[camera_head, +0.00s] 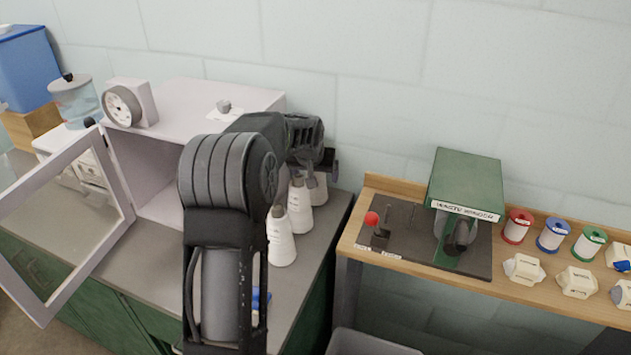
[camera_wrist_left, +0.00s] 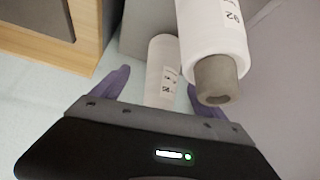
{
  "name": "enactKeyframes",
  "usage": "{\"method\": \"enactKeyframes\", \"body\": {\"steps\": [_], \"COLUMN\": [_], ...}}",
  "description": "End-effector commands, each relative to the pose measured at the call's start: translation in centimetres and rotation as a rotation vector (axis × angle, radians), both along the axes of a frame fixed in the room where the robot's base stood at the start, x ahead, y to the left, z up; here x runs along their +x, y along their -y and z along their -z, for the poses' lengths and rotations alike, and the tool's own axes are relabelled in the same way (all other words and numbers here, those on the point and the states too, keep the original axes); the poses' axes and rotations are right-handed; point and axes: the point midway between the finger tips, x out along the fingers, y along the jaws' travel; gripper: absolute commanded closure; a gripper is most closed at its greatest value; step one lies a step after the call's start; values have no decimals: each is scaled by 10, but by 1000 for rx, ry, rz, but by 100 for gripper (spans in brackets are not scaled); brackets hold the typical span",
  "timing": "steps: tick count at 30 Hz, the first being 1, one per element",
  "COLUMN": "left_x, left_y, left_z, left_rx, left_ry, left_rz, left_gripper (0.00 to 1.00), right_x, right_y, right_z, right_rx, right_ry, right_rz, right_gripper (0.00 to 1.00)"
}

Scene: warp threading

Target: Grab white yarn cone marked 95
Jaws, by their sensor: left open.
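Several white yarn cones stand in a row on the grey counter: a front cone (camera_head: 281,246), a middle cone (camera_head: 300,212) and a rear cone (camera_head: 318,190). My left gripper (camera_head: 321,171) is over the rear cone and partly hides it. In the left wrist view, the open purple fingers of this gripper (camera_wrist_left: 155,88) have a white cone (camera_wrist_left: 160,65) in line between them, slightly beyond. Its label is too small to read surely. A nearer white cone (camera_wrist_left: 212,35) with a grey tip, marked what looks like 92, is just right of the fingers. My right gripper is out of view.
A pale cabinet (camera_head: 190,100) with its glass door (camera_head: 65,215) swung open stands left of the cones. A wooden bench (camera_head: 350,240) with a green waste winder (camera_head: 466,185) and colored spools is on the right, across a gap from the counter.

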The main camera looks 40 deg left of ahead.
Motion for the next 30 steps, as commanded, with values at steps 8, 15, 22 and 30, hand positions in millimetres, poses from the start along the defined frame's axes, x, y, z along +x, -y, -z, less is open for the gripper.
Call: {"method": "enactKeyframes", "body": {"steps": [8, 15, 22, 30], "left_x": [1, 11, 23, 23], "left_y": [-1, -14, -19, -19], "left_z": [1, 23, 42, 43], "left_rx": [0, 0, 1, 1], "left_ry": [0, -4, 0, 2], "left_rz": [0, -2, -1, 0], "left_gripper": [17, 17, 17, 17], "right_x": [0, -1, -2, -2], "right_y": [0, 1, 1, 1], "right_z": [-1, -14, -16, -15], "right_rx": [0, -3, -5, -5], "right_ry": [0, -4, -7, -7], "right_rz": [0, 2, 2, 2], "right_gripper": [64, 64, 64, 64]}}
